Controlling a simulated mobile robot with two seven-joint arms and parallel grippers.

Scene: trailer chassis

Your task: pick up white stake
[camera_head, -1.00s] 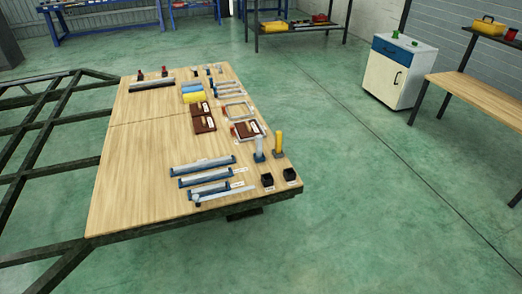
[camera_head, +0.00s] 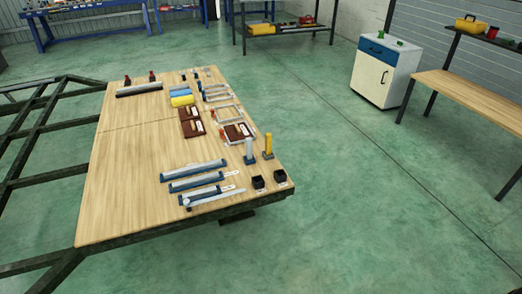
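A white stake (camera_head: 249,149) stands upright on a dark base near the right edge of the wooden tabletop (camera_head: 130,190). A similar yellow stake (camera_head: 268,144) stands upright just to its right. Neither of my grippers shows in the head view, and nothing touches the white stake.
Two small black boxes (camera_head: 258,182) sit in front of the stakes. Several long bars (camera_head: 192,174) lie to the left. Brown blocks (camera_head: 191,122) and frames lie behind. A dark metal chassis (camera_head: 40,130) adjoins the table's left. The green floor (camera_head: 370,210) at right is clear.

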